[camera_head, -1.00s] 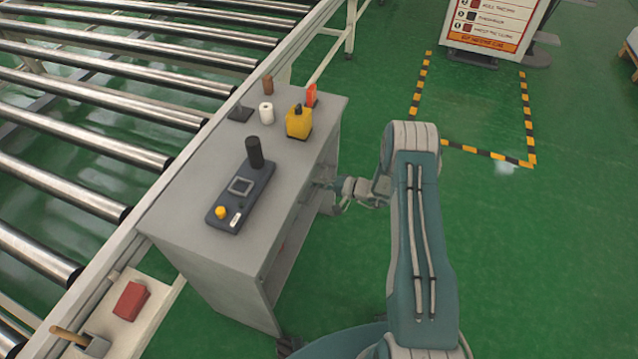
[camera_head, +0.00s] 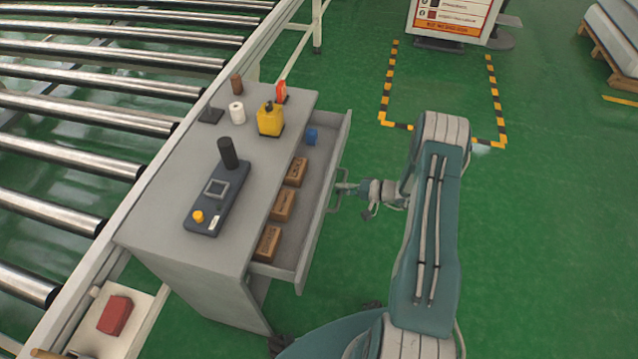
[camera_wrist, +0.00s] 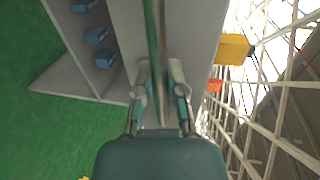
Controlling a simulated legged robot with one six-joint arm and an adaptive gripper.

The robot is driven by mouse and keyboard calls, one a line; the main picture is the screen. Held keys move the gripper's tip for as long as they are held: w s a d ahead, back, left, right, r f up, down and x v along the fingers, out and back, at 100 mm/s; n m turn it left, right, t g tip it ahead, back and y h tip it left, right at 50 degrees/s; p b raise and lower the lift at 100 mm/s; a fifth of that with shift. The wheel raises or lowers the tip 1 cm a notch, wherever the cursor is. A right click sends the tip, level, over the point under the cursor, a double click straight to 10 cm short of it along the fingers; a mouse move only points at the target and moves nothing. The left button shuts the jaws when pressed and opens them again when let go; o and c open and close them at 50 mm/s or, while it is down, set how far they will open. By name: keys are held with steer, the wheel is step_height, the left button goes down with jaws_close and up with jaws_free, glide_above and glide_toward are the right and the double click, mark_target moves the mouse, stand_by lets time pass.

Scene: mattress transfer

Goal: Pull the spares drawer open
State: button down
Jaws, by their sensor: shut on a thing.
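The spares drawer (camera_head: 322,190) of the grey cabinet (camera_head: 150,240) stands open to the right in the head view. Several brown boxes lie in it, one of them the middle box (camera_head: 283,205), with a blue item (camera_head: 311,136) at its far end. My gripper (camera_head: 345,188) is at the outer side of the drawer front, shut on the drawer handle (camera_head: 334,200). In the wrist view my gripper's fingers (camera_wrist: 162,85) close around a thin bar in front of a grey panel. My fingers partly hide the handle there.
A roller conveyor (camera_head: 90,110) runs along the left. Green floor (camera_head: 345,275) lies clear right of the cabinet.

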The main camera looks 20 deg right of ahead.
steer(key=f+v, duration=0.1)
steer(key=v, duration=0.7)
steer(key=shift+s+d+f, duration=0.15)
steer(key=shift+s+f, duration=0.1)
steer(key=shift+f, duration=0.3)
steer(key=c, duration=0.7)
jaws_free()
steer(key=shift+w+d+r, duration=0.1)
steer(key=v, duration=1.2)
